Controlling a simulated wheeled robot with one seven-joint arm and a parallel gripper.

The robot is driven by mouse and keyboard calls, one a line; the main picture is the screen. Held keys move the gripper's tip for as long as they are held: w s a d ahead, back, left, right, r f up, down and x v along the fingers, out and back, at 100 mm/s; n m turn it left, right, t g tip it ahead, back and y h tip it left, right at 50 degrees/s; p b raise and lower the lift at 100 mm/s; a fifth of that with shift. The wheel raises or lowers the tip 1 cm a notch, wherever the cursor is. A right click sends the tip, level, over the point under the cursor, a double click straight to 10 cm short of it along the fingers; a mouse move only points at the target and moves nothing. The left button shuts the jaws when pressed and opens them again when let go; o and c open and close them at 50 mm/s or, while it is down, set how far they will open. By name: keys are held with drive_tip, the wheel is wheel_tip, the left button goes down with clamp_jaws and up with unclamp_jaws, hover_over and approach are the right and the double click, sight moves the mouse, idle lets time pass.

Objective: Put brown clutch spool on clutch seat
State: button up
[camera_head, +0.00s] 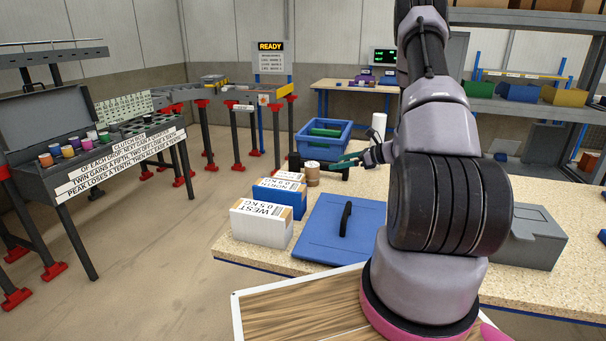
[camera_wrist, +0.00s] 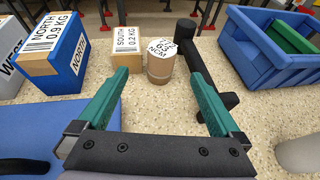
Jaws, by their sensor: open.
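The brown clutch spool (camera_head: 312,175) stands upright on the speckled worktop. In the wrist view the spool (camera_wrist: 160,68) has a white top label reading "6.3 NCM". My gripper (camera_wrist: 158,97) is open and empty, its teal fingers spread wide on the near side of the spool, not touching it. In the head view my gripper (camera_head: 345,161) is right of the spool. A black fixture (camera_wrist: 196,60) with a round post and a bar stands just right of and behind the spool. I cannot tell which part is the clutch seat.
A brown SOUTH box (camera_wrist: 127,50) is close left of the spool, with the blue-banded NORTH box (camera_wrist: 65,67) and white WEST box (camera_head: 262,225) beyond. A blue bin (camera_head: 323,138) stands behind. A blue board (camera_head: 325,240) lies in front. Small coloured spools sit on the left bench (camera_head: 120,160).

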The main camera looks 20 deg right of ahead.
sight(314, 165)
drive_tip(key=x, duration=0.5)
drive_tip(key=shift+w+a, duration=0.25)
drive_tip(key=shift+w+x, duration=0.2)
drive_tip(key=shift+x, duration=2.45)
drive_tip(key=shift+d+r, duration=0.15)
drive_tip(key=shift+r, duration=0.05)
clamp_jaws()
